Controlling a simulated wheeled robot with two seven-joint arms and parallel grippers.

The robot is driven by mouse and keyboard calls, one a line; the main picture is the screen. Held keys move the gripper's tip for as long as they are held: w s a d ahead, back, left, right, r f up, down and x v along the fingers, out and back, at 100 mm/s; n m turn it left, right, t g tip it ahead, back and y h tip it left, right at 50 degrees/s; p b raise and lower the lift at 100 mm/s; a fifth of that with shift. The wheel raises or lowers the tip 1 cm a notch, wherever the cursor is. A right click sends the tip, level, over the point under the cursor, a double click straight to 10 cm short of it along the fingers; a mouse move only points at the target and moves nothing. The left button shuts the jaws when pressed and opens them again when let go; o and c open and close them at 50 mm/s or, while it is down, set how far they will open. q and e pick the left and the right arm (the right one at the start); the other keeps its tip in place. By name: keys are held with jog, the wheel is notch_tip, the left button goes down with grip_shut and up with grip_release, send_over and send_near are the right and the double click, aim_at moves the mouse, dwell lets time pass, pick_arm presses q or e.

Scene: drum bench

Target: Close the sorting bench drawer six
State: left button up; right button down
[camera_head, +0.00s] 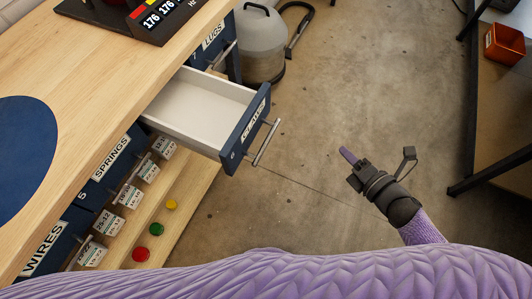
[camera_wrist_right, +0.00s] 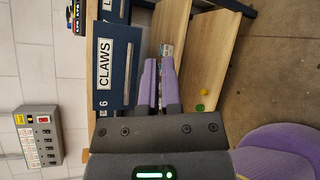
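Drawer six (camera_head: 205,110) stands pulled out from the wooden bench and is empty inside. Its dark blue front (camera_head: 240,135) carries a "6" and a CLAWS label, with a bar handle (camera_head: 265,143) on the outside. The same front, turned on its side, shows in the right wrist view (camera_wrist_right: 117,62). My right gripper (camera_head: 346,154) is to the right of the drawer front, apart from the handle, over open floor. Its purple fingers (camera_wrist_right: 159,62) lie close together with nothing seen between them. My left gripper is out of view.
Drawers labelled SPRINGS (camera_head: 108,160), WIRES (camera_head: 45,250) and LUGS (camera_head: 213,40) sit in the bench. A grey vacuum (camera_head: 260,45) stands behind the open drawer. A shelf with an orange bin (camera_head: 504,44) is at the right. The floor between is clear.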

jog(key=a+f+n+g+y+b, duration=0.1)
jog(key=a+n+y+b, duration=0.25)
jog(key=n, duration=0.55)
jog(key=n+g+y+b, duration=0.4)
jog(key=n+y, duration=0.2)
jog(key=n, duration=0.5)
send_near(251, 131)
jog(key=shift+h, duration=0.25)
jog(key=x, duration=0.6)
jog(key=shift+w+a+r, duration=0.2)
jog(key=shift+a+r, duration=0.05)
jog(key=shift+a, duration=0.1)
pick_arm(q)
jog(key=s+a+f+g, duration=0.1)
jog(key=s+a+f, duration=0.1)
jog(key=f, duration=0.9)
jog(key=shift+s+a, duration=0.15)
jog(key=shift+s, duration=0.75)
pick_arm(e)
jog(key=shift+w+a, duration=0.15)
jog(key=shift+a, duration=0.15)
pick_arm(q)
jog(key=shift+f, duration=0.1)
